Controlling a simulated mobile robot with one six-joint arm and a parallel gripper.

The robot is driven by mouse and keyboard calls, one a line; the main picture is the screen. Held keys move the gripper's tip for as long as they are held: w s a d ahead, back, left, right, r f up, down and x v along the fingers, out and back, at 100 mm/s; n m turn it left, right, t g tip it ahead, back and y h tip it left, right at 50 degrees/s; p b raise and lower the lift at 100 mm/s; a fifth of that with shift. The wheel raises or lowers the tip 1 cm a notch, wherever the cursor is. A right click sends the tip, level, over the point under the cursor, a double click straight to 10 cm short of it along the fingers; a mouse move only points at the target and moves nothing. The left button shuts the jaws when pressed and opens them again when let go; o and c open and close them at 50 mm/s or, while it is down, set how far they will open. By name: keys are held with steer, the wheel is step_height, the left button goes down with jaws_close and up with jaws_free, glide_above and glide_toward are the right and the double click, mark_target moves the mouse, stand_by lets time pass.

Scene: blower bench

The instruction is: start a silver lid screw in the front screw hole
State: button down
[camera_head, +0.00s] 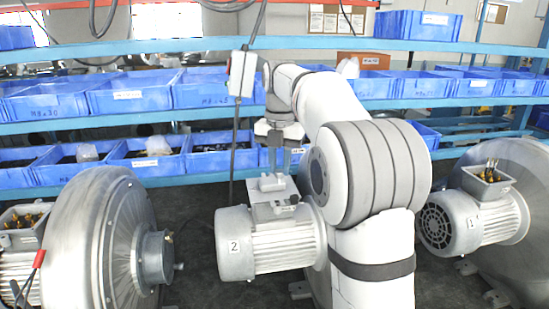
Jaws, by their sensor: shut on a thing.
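The blower motor marked 2 (262,245) stands in the middle, with a light grey terminal box and lid (292,188) on top. A small grey block (271,182) shows on the lid. My gripper (281,165) points down just above it, with its fingers close together. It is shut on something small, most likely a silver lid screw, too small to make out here. I cannot tell whether the fingers or the held thing touch the lid. The front screw hole cannot be made out.
A large round blower housing (100,235) stands at left, and a motor marked 1 (470,222) with an open wire box (486,182) at right. Blue shelves behind hold several blue bins (205,90). A grey-white box on a cable (242,73) hangs near my wrist.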

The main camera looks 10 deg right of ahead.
steer(key=shift+a, duration=0.25)
steer(key=shift+f+b, duration=1.6)
steer(key=shift+f, duration=0.9)
steer(key=shift+f+b, duration=0.7)
steer(key=shift+f, duration=0.55)
steer(key=shift+r, duration=0.1)
